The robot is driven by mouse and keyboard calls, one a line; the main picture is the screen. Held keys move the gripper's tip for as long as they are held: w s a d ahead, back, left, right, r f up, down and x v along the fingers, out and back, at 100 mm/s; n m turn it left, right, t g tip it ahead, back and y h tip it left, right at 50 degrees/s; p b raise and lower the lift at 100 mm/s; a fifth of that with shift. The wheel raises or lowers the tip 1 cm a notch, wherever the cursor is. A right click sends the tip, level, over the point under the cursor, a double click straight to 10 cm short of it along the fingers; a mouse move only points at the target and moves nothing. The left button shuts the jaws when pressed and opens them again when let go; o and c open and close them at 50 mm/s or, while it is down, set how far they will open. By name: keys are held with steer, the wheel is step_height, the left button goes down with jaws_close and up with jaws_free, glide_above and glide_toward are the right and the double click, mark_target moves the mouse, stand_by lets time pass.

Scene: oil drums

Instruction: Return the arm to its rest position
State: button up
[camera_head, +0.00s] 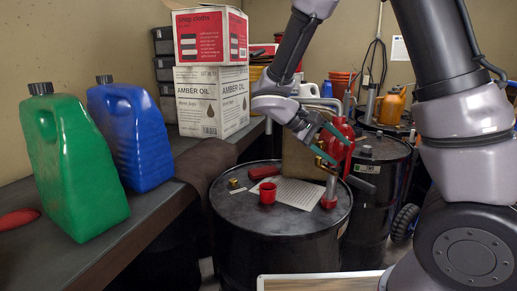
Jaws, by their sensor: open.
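My arm (445,90) comes in from the right and bends over the top of the image, its forearm pointing down. My gripper (333,158) hangs above the right part of the near black oil drum (250,212). Its fingers are spread apart, and I see nothing held between them. A red bottle (337,142) stands right beside or behind the fingers; whether they touch cannot be told. Part of the drum top behind the gripper is hidden.
On the drum lie a red cup (267,193), a paper sheet (293,191) and a red item (264,172). A second drum (378,180) stands behind at right. Green (72,165) and blue (132,135) jugs and an Amber Oil box (211,100) stand on the left bench.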

steer(key=s+d+r+m+t+y, duration=0.1)
steer(key=s+r+m+t+y, duration=0.2)
steer(key=r, duration=0.5)
steer(key=s+d+r+m+t+y, duration=0.2)
steer(key=s+r+m+y, duration=0.3)
steer(key=s+r+y, duration=0.3)
steer(key=shift+d+t+y, duration=0.3)
steer(key=shift+t+y, duration=0.4)
steer(key=shift+y, duration=0.1)
